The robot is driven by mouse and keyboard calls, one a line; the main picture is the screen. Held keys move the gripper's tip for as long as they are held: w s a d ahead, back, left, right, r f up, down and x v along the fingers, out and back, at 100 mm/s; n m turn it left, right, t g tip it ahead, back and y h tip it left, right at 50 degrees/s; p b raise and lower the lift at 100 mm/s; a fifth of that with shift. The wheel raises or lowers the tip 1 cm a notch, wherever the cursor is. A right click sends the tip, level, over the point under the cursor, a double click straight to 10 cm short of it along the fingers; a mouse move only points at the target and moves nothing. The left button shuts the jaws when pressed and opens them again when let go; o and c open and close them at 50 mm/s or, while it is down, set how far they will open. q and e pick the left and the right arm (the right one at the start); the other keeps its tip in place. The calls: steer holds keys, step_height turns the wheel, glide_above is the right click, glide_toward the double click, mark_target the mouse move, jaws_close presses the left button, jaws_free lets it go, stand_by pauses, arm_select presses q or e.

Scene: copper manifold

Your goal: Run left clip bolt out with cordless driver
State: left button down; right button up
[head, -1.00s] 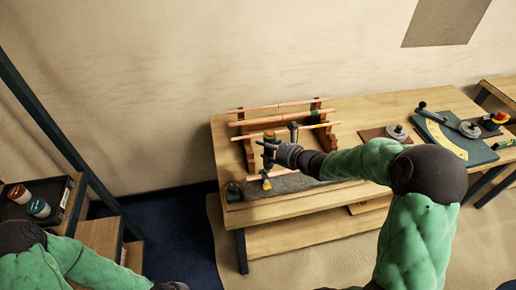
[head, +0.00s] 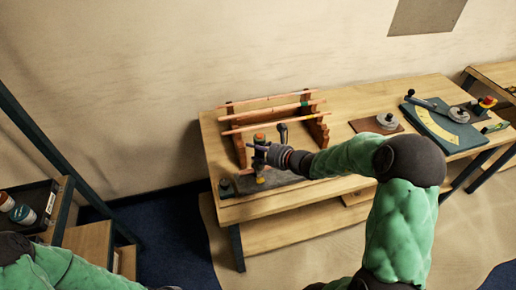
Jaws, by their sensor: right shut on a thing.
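My right gripper (head: 262,156) is over the front left of the workbench, shut on a small tool with a purple part, which looks like the cordless driver; the jaws hide most of it. An orange-topped piece (head: 259,138) and a small yellow piece (head: 260,180) show right beside the jaws; I cannot tell whether they belong to the tool. The copper pipes (head: 265,98) rest across wooden racks (head: 238,142) just behind. The left clip bolt is too small or hidden to make out. My left arm shows at the lower left; its gripper is out of view.
A grey mat (head: 283,178) lies under my right gripper. A dark upright handle (head: 282,131) stands beside it. A round metal piece (head: 388,120) on a brown board and a blue-green bender plate (head: 440,127) are to the right. A shelf with jars (head: 22,213) stands at left.

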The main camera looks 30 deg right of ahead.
mark_target(260, 139)
steer(key=shift+f, duration=0.25)
steer(key=shift+f+b, duration=0.25)
steer(key=shift+b, duration=0.45)
stand_by(1.3)
steer(key=shift+s+a+f, duration=0.2)
steer(key=shift+s, duration=0.1)
stand_by(1.3)
stand_by(0.5)
steer(key=shift+w+d+r+p, duration=0.1)
steer(key=shift+r+p, duration=0.1)
steer(key=shift+r, duration=0.15)
steer(key=shift+w+r+p, duration=0.1)
steer(key=shift+r+p, duration=0.05)
steer(key=shift+r, duration=0.2)
steer(key=shift+w+d+r+p, duration=0.1)
steer(key=shift+r+p, duration=1.4)
steer(key=shift+r, duration=1.25)
